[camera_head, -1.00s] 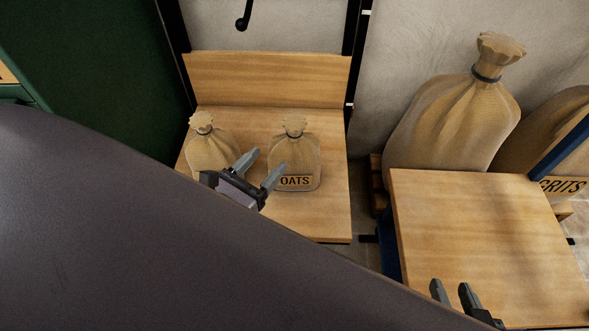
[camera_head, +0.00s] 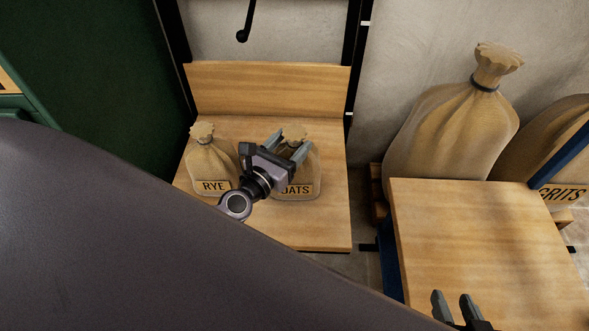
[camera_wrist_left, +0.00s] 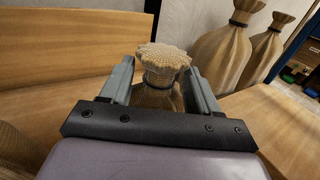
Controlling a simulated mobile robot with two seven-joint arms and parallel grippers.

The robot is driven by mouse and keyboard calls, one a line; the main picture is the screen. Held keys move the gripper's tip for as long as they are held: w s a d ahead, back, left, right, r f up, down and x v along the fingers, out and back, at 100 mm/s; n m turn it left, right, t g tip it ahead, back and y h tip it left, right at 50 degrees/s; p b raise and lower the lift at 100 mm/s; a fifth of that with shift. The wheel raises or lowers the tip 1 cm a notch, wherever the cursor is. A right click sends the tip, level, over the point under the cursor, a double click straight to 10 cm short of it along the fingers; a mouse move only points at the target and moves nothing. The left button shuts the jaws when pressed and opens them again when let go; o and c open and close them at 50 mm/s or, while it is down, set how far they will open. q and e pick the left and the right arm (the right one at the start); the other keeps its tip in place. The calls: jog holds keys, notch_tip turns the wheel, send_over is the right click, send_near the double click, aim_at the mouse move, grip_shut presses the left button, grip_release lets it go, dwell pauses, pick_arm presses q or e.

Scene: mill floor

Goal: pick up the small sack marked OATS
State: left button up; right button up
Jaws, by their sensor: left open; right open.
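The small OATS sack (camera_head: 304,183) stands upright on a wooden platform, its label partly covered by my left gripper (camera_head: 288,145). My left gripper is open, with its fingers at the sack's gathered top. In the left wrist view, the sack's frilled top (camera_wrist_left: 163,60) shows between the two open fingers (camera_wrist_left: 160,82), with a gap on each side. The sack's body is mostly hidden there. My right gripper (camera_head: 452,306) is open and empty over the front of the wooden table at right.
A small RYE sack (camera_head: 211,170) stands just left of the OATS sack. The platform (camera_head: 320,235) has a raised back board (camera_head: 265,88). A large sack (camera_head: 440,130) and a GRITS sack (camera_head: 560,150) stand behind the bare table (camera_head: 480,235). A green cabinet (camera_head: 90,70) is at left.

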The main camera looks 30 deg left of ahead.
pick_arm(q)
jog(key=shift+w+d, duration=0.1)
jog(key=shift+w, duration=0.8)
grip_shut()
jog(key=shift+r, duration=0.25)
